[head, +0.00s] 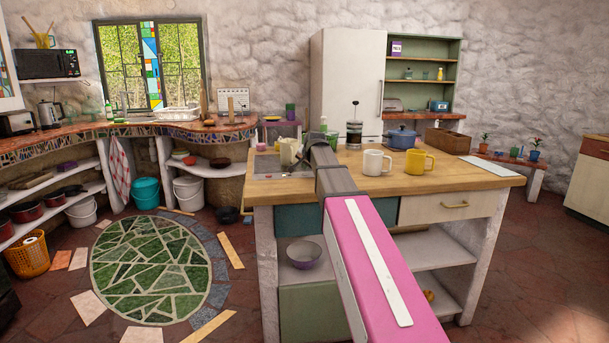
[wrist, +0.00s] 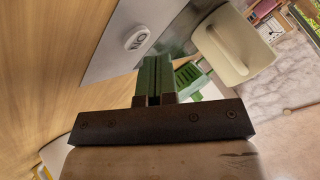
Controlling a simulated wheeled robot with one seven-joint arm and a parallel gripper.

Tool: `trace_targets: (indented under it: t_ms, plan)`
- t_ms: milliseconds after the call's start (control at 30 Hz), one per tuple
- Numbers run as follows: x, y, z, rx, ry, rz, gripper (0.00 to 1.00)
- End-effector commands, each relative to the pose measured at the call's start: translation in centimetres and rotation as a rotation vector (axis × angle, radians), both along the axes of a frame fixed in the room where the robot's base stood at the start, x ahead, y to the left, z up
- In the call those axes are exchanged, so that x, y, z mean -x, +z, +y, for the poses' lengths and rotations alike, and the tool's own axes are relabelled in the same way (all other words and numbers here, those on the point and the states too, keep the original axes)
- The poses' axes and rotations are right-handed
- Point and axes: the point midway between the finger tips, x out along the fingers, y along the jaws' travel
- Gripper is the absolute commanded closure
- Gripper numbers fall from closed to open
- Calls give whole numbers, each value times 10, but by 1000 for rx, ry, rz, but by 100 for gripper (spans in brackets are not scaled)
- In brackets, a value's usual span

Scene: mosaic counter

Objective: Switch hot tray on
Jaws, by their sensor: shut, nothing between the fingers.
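The hot tray (wrist: 125,58) is a flat grey plate on the wooden island top. A white round button (wrist: 137,39) marked "ON" sits on it in the wrist view. In the head view the tray (head: 268,168) lies at the island's left end, partly hidden behind my arm. My gripper (wrist: 154,62) has green fingers pressed together, with nothing between them. In the wrist view the fingertips are just below the button; I cannot tell whether they touch the tray. In the head view my arm hides most of the gripper.
A cream jug (wrist: 234,46) stands close beyond my fingers, also in the head view (head: 290,150). A white mug (head: 374,163), a yellow mug (head: 416,162), a blue pot (head: 402,139) and a French press (head: 354,131) stand right of my arm.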

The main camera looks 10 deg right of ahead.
Motion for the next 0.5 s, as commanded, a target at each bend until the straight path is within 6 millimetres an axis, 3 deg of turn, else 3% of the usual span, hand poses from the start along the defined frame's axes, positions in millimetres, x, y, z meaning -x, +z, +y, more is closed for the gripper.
trace_targets:
  t_ms: [167,500]
  plan:
    - [0,3,0,0,0,0,100]
    - [-1,30,0,0,0,-1,100]
